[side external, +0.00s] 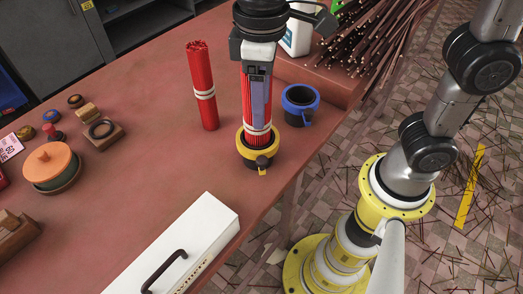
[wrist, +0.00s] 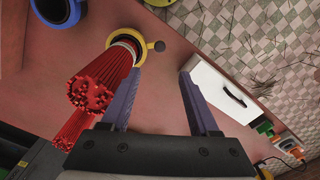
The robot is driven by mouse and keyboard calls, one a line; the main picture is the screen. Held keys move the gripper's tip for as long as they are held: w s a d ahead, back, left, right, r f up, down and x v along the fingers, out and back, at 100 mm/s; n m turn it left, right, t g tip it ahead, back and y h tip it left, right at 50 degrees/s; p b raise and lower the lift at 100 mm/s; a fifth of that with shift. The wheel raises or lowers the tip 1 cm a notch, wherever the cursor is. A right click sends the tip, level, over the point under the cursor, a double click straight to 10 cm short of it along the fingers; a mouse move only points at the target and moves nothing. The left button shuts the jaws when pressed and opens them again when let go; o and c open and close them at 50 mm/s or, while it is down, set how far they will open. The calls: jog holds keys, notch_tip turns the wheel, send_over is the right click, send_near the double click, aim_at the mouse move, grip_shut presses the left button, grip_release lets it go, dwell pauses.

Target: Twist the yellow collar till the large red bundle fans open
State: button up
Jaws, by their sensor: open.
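A red bundle of sticks with white bands (side external: 246,100) stands upright in the yellow collar (side external: 244,147), which has a small dark knob and yellow tab at its front. In the wrist view this bundle (wrist: 98,82) looks thick and rises toward the camera, with the yellow collar (wrist: 139,38) around its foot. My gripper (side external: 261,122) points down beside the bundle and partly hides it. In the wrist view my gripper (wrist: 160,73) is open with nothing between its fingers; the bundle is left of the left finger, outside the gap.
A second red bundle (side external: 202,88) stands free to the left. A blue collar (side external: 300,104) is close on the right, near a block (side external: 318,84) with loose sticks. A white case (side external: 172,252) lies at the table's front edge. The table between is clear.

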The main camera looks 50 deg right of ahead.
aim_at(261, 159)
notch_tip(261, 159, down, 14)
jog(key=shift+r, duration=0.1)
dwell(0.5)
grip_shut()
dwell(1.3)
